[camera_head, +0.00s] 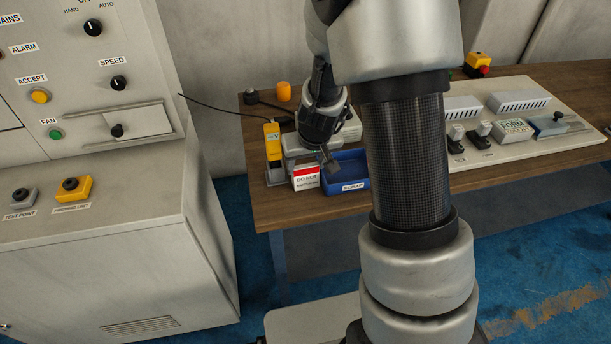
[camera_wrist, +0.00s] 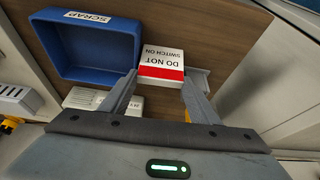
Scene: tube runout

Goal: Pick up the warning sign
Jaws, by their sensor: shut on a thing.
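The warning sign (camera_head: 306,179) is a small white block with a red band and the words DO NOT SWITCH ON. In the head view it is at the table's front edge, just left of the blue scrap tray. In the wrist view the sign (camera_wrist: 162,63) sits between my two fingertips. My gripper (camera_wrist: 162,80) is shut on its sides near the red band. In the head view my gripper (camera_head: 329,168) reaches down beside the sign, and its grip is partly hidden. I cannot tell whether the sign still touches the table.
The blue scrap tray (camera_head: 356,188) stands close beside the sign. A yellow device (camera_head: 272,143) with a black cable stands behind it to the left. A grey control cabinet (camera_head: 120,215) is at the left. A board with terminals (camera_head: 546,119) lies on the right of the wooden table (camera_head: 290,217).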

